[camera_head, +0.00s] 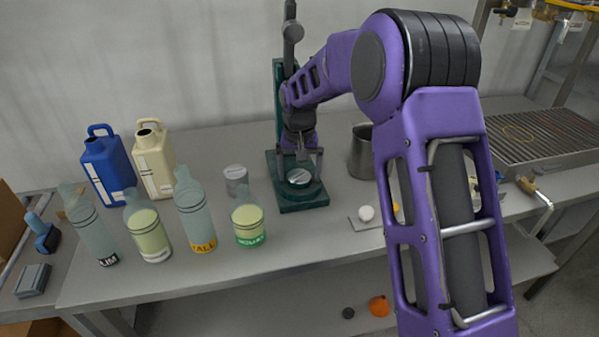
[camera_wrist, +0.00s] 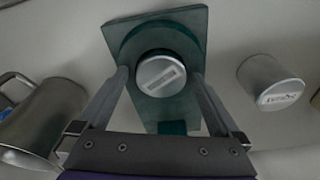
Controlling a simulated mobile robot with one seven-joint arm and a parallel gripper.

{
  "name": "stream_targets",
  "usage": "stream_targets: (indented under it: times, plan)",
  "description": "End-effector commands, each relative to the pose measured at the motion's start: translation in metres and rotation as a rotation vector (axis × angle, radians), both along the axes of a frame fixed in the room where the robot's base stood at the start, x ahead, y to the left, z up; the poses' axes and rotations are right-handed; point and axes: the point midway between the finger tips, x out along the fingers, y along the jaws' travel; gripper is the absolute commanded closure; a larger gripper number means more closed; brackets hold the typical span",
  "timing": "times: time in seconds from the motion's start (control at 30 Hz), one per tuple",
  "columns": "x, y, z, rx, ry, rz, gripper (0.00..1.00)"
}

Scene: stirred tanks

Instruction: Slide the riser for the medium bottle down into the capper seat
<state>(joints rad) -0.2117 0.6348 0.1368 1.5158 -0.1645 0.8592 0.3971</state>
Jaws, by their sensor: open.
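The green capper (camera_head: 290,200) stands mid-bench, with its base plate (camera_wrist: 190,28) also in the wrist view. A short grey metal riser (camera_head: 299,177) with a pale top label stands upright at the capper's round seat; it is also in the wrist view (camera_wrist: 160,74). Whether it is fully down I cannot tell. My gripper (camera_head: 306,158) is above the seat, and in the wrist view its open fingers (camera_wrist: 160,82) are on either side of this riser, with gaps showing. A second riser (camera_head: 236,181) stands on the bench left of the capper, also in the wrist view (camera_wrist: 269,82). Neither label is clearly readable.
Several glass bottles, including one with a yellow label (camera_head: 198,215) and a squat green-labelled one (camera_head: 248,220), stand at the front left. Blue (camera_head: 107,165) and cream (camera_head: 154,160) jugs stand behind. A steel beaker (camera_head: 362,152) is right of the capper.

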Motion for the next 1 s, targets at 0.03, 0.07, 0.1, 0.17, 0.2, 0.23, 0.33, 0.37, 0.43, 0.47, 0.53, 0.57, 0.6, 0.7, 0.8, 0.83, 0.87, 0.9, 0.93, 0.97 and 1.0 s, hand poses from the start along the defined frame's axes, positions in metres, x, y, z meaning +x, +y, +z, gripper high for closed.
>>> stream_targets:
  times: [0.03,0.07,0.1,0.17,0.2,0.23,0.33,0.37,0.43,0.47,0.53,0.57,0.6,0.7,0.8,0.83,0.87,0.9,0.93,0.97,1.0]
  plan:
    - [0.0,0.0,0.005,0.001,-0.002,0.0,0.0]
    - [0.0,0.0,0.008,0.001,-0.003,0.0,0.0]
    - [-0.001,0.0,0.013,0.001,-0.004,0.0,0.0]
    - [-0.002,0.0,0.024,0.001,-0.005,0.0,0.0]
    - [-0.003,0.0,0.032,0.001,-0.006,0.0,0.0]
    - [-0.004,0.0,0.039,0.002,-0.006,0.0,0.0]
    - [-0.009,0.0,0.064,0.002,-0.006,-0.001,0.0]
    - [-0.009,0.0,0.072,0.002,-0.007,-0.001,0.0]
    - [-0.012,0.0,0.089,0.002,-0.007,0.0,0.0]
    - [-0.013,0.0,0.097,0.002,-0.006,0.0,0.0]
    - [-0.016,0.0,0.113,0.001,-0.006,0.001,0.0]
    - [-0.017,0.0,0.12,0.002,-0.007,0.001,0.0]
    - [-0.018,0.0,0.129,0.001,-0.006,0.001,0.0]
    - [-0.021,0.0,0.147,0.002,-0.005,0.0,0.0]
    - [-0.023,0.0,0.16,0.001,-0.004,0.0,0.0]
    - [-0.024,0.0,0.162,0.001,-0.003,0.0,0.0]
    - [-0.024,0.0,0.165,0.001,-0.003,0.0,0.0]
    - [-0.025,0.0,0.167,0.001,-0.002,0.0,0.0]
    - [-0.025,0.0,0.169,0.001,-0.002,0.0,0.0]
    - [-0.025,0.0,0.17,0.001,-0.002,0.0,0.0]
    - [-0.025,0.0,0.171,0.001,-0.002,0.0,0.0]
